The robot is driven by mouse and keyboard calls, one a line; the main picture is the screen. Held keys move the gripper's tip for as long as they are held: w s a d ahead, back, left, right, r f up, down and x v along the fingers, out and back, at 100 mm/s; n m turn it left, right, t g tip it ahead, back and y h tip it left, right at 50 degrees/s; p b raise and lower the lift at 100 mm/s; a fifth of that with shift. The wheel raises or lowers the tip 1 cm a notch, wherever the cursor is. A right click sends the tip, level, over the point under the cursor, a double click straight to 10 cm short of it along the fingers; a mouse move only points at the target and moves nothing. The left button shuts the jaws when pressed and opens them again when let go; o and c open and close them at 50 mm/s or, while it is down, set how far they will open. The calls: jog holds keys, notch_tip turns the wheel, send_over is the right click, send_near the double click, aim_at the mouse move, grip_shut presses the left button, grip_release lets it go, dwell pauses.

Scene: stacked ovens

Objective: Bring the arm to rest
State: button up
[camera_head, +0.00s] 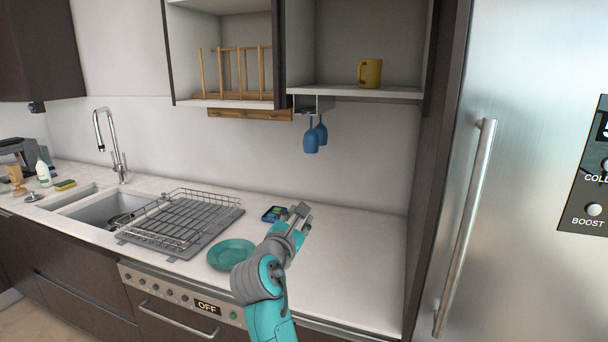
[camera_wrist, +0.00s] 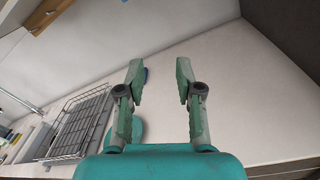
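My gripper (camera_head: 300,214) is above the right part of the white counter (camera_head: 358,248), beside a small blue and green item. In the wrist view my gripper (camera_wrist: 162,80) shows two fingers spread apart, with only bare counter between them. The gripper is open and empty. My arm reaches up from the bottom of the head view and hides part of the counter's front edge.
A teal plate (camera_head: 231,254) lies left of my arm. A blue-green packet (camera_head: 273,214) lies just left of my gripper. A wire dish rack (camera_head: 187,219) stands beside the sink. A steel fridge (camera_head: 520,200) stands right.

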jog(key=s+d+f+m+y, duration=0.1)
jog(key=s+d+f, duration=0.15)
jog(key=f, duration=0.45)
jog(key=s+d+f+m+y, duration=0.1)
jog(key=s+d+f, duration=0.1)
jog(key=s+f, duration=0.35)
jog(key=s+d+f+m+y, duration=0.1)
jog(key=d+f, duration=0.1)
jog(key=f, duration=0.7)
jog(key=s+d+f+m+g+y, duration=0.1)
jog(key=s+d+f+m, duration=0.2)
jog(key=s+f, duration=0.5)
jog(key=s+d+f+m+g+y, duration=0.1)
jog(key=s+d+f+m, duration=0.25)
jog(key=s+f, duration=0.45)
jog(key=s+d+m+y, duration=0.15)
jog(key=s+m, duration=0.25)
jog(key=s, duration=0.7)
jog(key=s+d+m+h, duration=0.1)
jog(key=s+d+m, duration=0.25)
jog(key=s, duration=0.85)
jog(key=s+d+r+m, duration=0.1)
jog(key=s+r+m, duration=0.3)
jog(key=s, duration=0.4)
jog(key=s+d+r+m, duration=0.1)
jog(key=s+r+m, duration=0.4)
jog(key=s+m, duration=0.1)
jog(key=shift+s+m, duration=0.3)
jog(key=shift+s, duration=0.55)
